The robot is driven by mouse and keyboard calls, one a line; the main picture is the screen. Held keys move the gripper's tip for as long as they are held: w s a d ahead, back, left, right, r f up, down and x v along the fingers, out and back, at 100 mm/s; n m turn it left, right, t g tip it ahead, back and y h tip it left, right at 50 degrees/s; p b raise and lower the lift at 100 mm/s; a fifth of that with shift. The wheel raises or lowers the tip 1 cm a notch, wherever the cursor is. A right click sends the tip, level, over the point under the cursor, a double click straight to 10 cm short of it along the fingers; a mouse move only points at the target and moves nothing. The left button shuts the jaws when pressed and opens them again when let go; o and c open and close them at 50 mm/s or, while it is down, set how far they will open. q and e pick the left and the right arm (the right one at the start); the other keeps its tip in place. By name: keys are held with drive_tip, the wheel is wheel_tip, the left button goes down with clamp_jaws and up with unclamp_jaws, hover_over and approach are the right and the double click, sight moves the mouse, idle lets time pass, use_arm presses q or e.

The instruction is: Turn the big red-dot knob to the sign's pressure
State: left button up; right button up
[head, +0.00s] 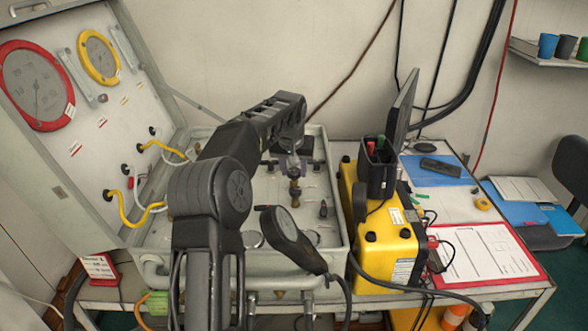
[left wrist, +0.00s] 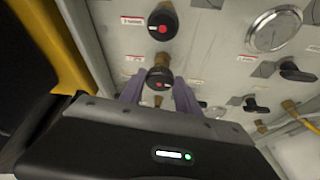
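My left gripper (head: 289,158) reaches over the open case's base panel, pointing down at its fittings. In the left wrist view its two purple fingers (left wrist: 160,92) stand apart, one on each side of a black knob with a red mark (left wrist: 159,78) on a brass stem. I cannot tell whether they touch it. A second black knob with a red dot (left wrist: 162,24) stands farther up and looks similar in size. A round gauge (left wrist: 274,30) is at the upper right. The sign (head: 99,267) stands in a red holder at lower left; its pressure is too small to read. My right gripper is not in view.
The case lid (head: 95,130) stands open at left with a red-rimmed gauge (head: 36,86) and a yellow-rimmed gauge (head: 99,57). A yellow box (head: 385,245) stands close right of the case. A dark handset-shaped thing (head: 291,240) with a cable is in front.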

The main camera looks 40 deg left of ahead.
use_arm(q)
drive_tip(key=o, duration=0.4)
drive_tip(key=shift+b+v, duration=0.7)
drive_tip(key=shift+v, duration=3.2)
